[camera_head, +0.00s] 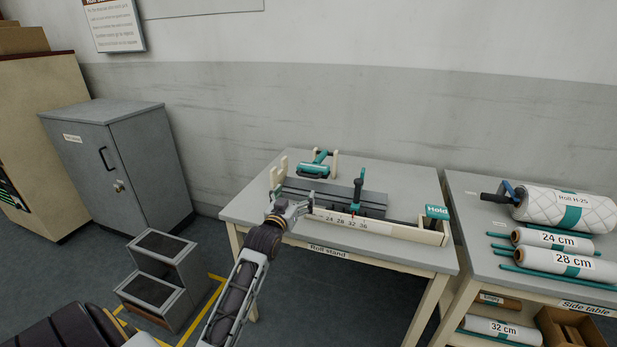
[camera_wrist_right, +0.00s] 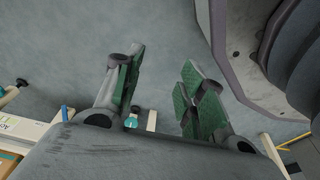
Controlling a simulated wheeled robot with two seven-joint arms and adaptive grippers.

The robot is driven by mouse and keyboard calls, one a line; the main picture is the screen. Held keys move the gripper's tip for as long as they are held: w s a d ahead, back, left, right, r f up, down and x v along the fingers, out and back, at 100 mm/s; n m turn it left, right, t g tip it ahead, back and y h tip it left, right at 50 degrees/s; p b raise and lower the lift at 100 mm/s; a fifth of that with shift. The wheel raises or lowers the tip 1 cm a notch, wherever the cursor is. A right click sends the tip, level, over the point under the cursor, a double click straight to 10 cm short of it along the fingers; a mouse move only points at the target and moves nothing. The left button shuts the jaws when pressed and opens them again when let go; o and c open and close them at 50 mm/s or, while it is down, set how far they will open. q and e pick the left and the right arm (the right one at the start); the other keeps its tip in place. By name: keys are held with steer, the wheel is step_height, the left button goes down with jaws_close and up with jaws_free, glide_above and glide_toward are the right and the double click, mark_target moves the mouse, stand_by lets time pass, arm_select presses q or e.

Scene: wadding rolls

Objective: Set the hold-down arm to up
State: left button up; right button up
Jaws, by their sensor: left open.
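The roll stand table (camera_head: 400,172) carries a cream-framed fixture with a scale bar (camera_head: 350,221) marked 24 to 36 along its front. A teal "Hold" sign (camera_head: 437,212) stands at its right end. A black lever with a teal grip (camera_head: 357,190) rises upright from the middle; I cannot tell for sure which part is the hold-down arm. My left gripper (camera_head: 302,208) is open and empty at the front left corner of the fixture, overlapping the left end of the scale bar in view. My right gripper (camera_wrist_right: 161,75) is open and empty, with grey floor beyond it.
A teal-handled tool (camera_head: 314,167) rests at the fixture's back left. The side table (camera_head: 470,205) at right holds wadding rolls (camera_head: 565,208). A grey cabinet (camera_head: 120,160) and a step stool (camera_head: 160,275) stand at left.

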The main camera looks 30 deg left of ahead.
mark_target(308, 176)
arm_select(q)
steer(key=shift+w, duration=0.1)
steer(key=shift+b+x, duration=0.75)
steer(key=shift+x, duration=5.75)
steer(key=shift+w, duration=0.25)
arm_select(e)
steer(key=r, duration=0.1)
steer(key=w+a+r, duration=0.1)
steer(key=r, duration=0.2)
steer(key=shift+w+a, duration=0.25)
steer(key=shift+a, duration=0.15)
arm_select(q)
steer(key=shift+r, duration=0.1)
steer(key=c, duration=1.2)
